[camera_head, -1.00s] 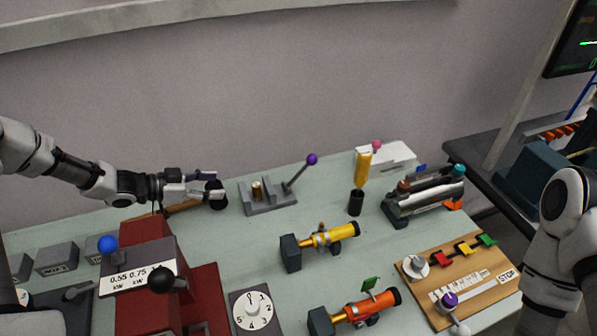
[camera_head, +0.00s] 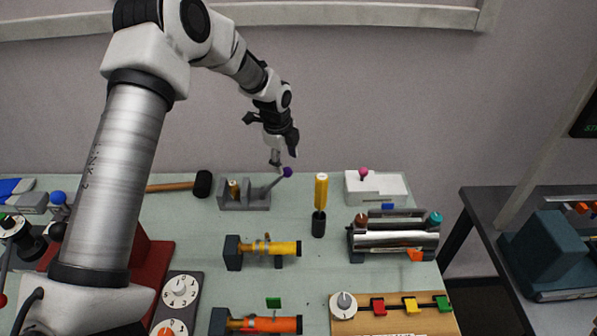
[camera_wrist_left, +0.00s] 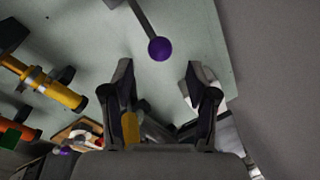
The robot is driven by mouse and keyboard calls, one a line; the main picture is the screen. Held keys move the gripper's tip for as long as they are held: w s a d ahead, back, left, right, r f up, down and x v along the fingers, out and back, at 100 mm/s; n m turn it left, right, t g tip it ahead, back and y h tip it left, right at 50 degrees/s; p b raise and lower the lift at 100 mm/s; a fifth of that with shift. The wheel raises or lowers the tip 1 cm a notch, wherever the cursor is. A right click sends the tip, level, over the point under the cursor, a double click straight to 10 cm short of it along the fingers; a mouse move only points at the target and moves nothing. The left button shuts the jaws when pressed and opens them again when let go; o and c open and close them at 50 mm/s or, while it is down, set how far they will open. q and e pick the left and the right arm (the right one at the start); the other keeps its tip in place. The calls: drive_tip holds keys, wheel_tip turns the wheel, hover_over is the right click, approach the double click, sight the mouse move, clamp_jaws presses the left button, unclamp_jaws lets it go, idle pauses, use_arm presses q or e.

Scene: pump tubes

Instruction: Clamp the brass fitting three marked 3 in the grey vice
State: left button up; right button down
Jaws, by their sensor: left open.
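The grey vice (camera_head: 248,204) stands at the back of the bench, left of centre. A small brass fitting (camera_head: 234,187) stands upright in it, near its left end; I cannot read any mark on it. The vice's lever leans up to the right and ends in a purple ball (camera_head: 287,172). My left gripper (camera_head: 280,160) is open and points down just over the ball. In the left wrist view the ball (camera_wrist_left: 160,49) shows just beyond the gap between the two open fingertips (camera_wrist_left: 158,75), with nothing held. My right gripper is out of view.
A hammer (camera_head: 203,184) lies left of the vice. A yellow-handled tool (camera_head: 321,190) stands in a black holder (camera_head: 318,224) to the right. A white box (camera_head: 390,190) with a pink knob stands beyond. Yellow (camera_head: 284,248) and orange (camera_head: 280,325) tubes lie in front.

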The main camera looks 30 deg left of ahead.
sight(286, 169)
use_arm(q)
drive_tip(key=f, duration=0.1)
drive_tip(key=a+f+p, duration=0.1)
drive_tip(key=f, duration=0.1)
drive_tip(key=shift+w+a+f, duration=0.1)
drive_tip(key=shift+w+f, duration=0.05)
drive_tip(key=shift+f, duration=0.15)
drive_tip(key=shift+w+d+f, duration=0.25)
drive_tip(key=shift+f, duration=0.3)
drive_tip(key=shift+w+d+f, duration=0.2)
drive_tip(key=shift+w+f, duration=0.05)
drive_tip(key=shift+f, duration=0.3)
drive_tip(key=shift+d+f, duration=0.1)
drive_tip(key=shift+d, duration=0.1)
drive_tip(key=shift+s+a, duration=0.1)
drive_tip(key=shift+a, duration=0.25)
drive_tip(key=c, duration=0.5)
drive_tip(key=shift+s, duration=0.1)
drive_tip(key=c, duration=0.6)
clamp_jaws()
